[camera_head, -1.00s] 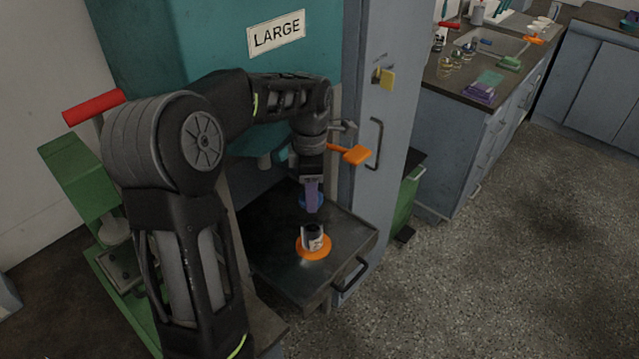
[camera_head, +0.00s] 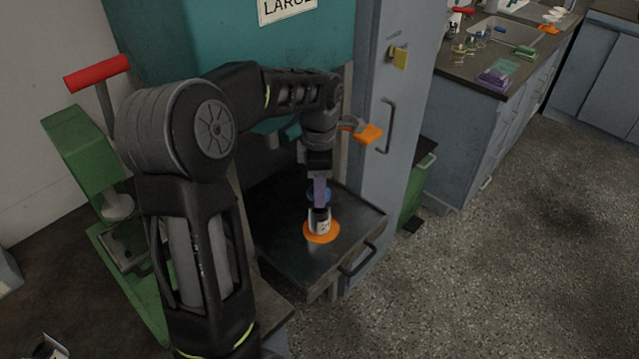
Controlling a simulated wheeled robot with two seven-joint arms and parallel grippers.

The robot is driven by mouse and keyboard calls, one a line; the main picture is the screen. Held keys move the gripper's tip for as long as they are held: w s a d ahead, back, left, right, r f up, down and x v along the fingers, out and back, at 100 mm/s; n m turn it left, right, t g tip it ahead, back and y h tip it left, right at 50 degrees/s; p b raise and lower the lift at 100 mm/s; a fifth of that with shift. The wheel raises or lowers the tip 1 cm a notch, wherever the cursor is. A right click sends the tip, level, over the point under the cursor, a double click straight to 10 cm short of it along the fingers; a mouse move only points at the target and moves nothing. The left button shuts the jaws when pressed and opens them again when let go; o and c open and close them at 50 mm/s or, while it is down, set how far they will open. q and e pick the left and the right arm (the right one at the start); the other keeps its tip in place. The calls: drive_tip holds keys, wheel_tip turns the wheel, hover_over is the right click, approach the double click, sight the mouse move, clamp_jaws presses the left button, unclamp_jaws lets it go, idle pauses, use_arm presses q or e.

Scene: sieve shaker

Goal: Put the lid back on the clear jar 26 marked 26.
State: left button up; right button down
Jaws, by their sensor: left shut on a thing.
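The small jar (camera_head: 319,226) stands upright on an orange disc (camera_head: 322,238) on the dark tray. It looks pale below and dark at the top; its number is too small to read. My left gripper (camera_head: 319,178) points down just above the jar, shut on a narrow purple piece (camera_head: 320,190). The lower end of that piece is at the jar's dark top in the picture; I cannot tell whether they touch. I cannot make out whether this piece is the lid or its handle. A blue round thing (camera_head: 312,195) shows partly behind it. My right gripper is out of view.
The tray (camera_head: 282,262) juts out below a teal machine (camera_head: 190,35), with a grey cabinet (camera_head: 385,130) on its right. An orange-ended lever (camera_head: 368,134) sticks out close to my left wrist. A green press with a red handle (camera_head: 97,73) stands at left.

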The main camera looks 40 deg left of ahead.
use_arm(q)
drive_tip(key=shift+f+b, duration=0.4)
drive_tip(key=shift+f, duration=0.5)
idle(0.8)
drive_tip(key=shift+f, duration=0.15)
idle(1.2)
drive_tip(key=o, duration=1.4)
drive_tip(key=shift+o, duration=0.3)
drive_tip(key=o, duration=0.4)
